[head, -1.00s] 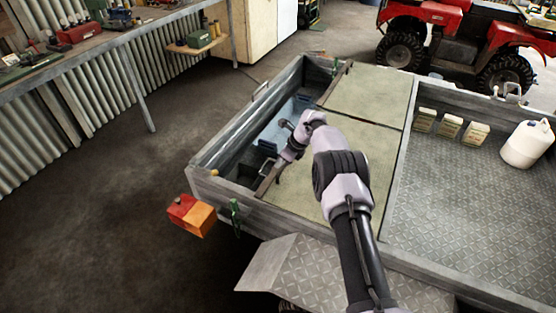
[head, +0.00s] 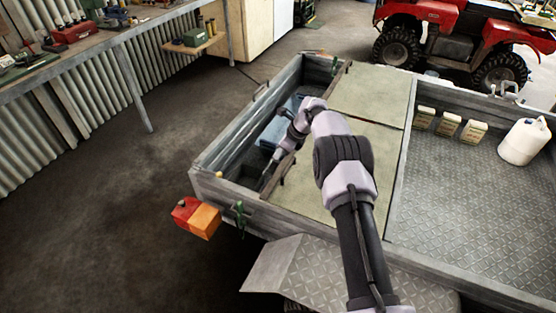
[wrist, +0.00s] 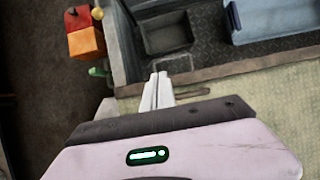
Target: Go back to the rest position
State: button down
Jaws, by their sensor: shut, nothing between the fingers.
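My gripper (wrist: 158,76) is shut with nothing between its fingers. In the wrist view its fingertips show in front of the trailer's side compartment, close to the inner edge of the lid panel. In the head view my gripper (head: 268,180) reaches over the left compartment of the trailer (head: 215,188), and my arm crosses above the pale green lid panels (head: 345,165). The wrist view also shows a dark open bin (wrist: 167,35) and a blue tray (wrist: 270,20) inside the compartment; the blue tray is partly hidden by my wrist in the head view (head: 272,132).
A red and orange tail light (head: 197,218) sticks out at the trailer's near left corner. Several small boxes (head: 449,124) and a white jug (head: 525,142) stand in the right bed. A red quad (head: 450,40) stands behind. The floor at left (head: 120,210) is clear.

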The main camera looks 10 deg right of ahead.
notch_tip(320, 180, up, 16)
jog(key=s+n, duration=0.1)
jog(key=n, duration=0.2)
jog(key=s+a+r+n+t+h, duration=0.1)
jog(key=s+r+n, duration=0.6)
jog(key=s+r, duration=1.05)
jog(key=s+r+n+t+b, duration=0.1)
jog(key=s+n, duration=0.4)
jog(key=s, duration=1.1)
jog(key=s+f+n, duration=0.2)
jog(key=s, duration=0.4)
jog(key=s+f+n+h, duration=0.1)
jog(key=s+f+n, duration=0.2)
jog(key=s, duration=0.4)
jog(key=shift+s+f+n+t+b, duration=0.2)
jog(key=shift+f+n+t+b, duration=0.1)
jog(key=shift+f, duration=0.05)
